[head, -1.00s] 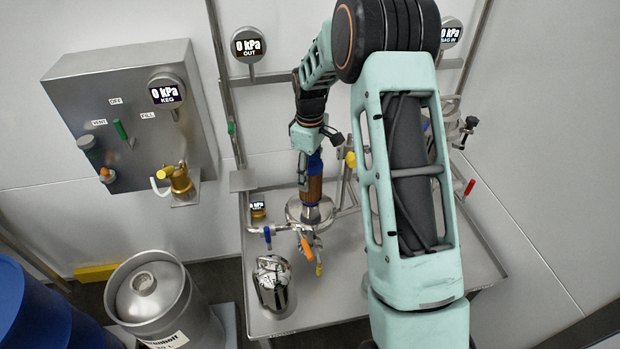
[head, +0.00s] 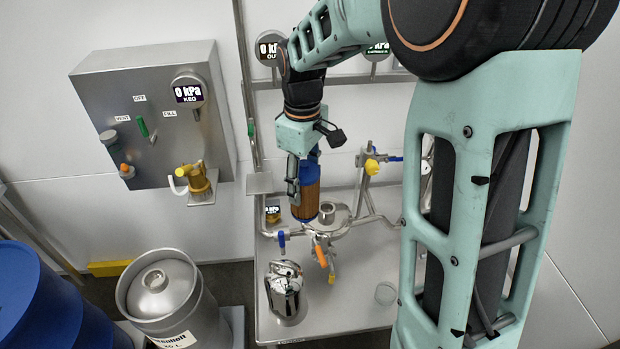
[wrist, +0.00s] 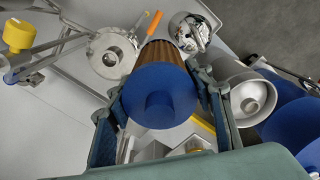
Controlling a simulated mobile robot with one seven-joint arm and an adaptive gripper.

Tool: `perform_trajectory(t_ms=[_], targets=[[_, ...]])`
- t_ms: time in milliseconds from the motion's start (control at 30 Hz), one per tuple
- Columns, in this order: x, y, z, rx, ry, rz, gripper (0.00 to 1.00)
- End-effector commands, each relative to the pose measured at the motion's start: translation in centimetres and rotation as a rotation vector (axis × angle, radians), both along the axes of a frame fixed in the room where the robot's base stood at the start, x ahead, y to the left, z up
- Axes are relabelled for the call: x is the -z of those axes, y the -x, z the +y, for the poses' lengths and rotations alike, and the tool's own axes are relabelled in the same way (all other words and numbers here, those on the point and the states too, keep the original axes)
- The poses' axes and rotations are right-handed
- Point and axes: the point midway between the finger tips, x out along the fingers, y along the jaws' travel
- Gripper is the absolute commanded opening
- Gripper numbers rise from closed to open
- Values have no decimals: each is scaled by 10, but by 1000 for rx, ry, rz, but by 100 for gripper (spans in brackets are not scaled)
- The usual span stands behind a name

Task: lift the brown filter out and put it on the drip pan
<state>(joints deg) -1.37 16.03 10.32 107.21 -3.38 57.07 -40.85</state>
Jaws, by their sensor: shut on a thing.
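The brown filter (head: 306,190) has a pleated brown body and blue ends. My gripper (head: 298,182) is shut on it and holds it roughly upright, above and left of the steel filter base (head: 337,222). In the wrist view the filter's blue end (wrist: 160,97) faces the camera between the two fingers. The base's round opening (wrist: 110,57) shows to its left, apart from the filter.
A shiny steel cover (head: 286,291) stands at the table's front left. Valves with blue and orange handles (head: 320,252) are near the base. A keg (head: 165,298) and blue drum (head: 40,305) stand left. The wall box (head: 150,125) is behind. The table's front middle is clear.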

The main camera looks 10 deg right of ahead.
Motion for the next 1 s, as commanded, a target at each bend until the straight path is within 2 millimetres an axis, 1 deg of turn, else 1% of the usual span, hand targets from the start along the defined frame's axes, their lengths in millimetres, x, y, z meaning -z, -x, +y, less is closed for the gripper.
perform_trajectory(t_ms=[467, 1000], targets=[[-3, 2, 1, 0, 0, -1, 13], [-19, 1, 1, 0, 0, -1, 13]])
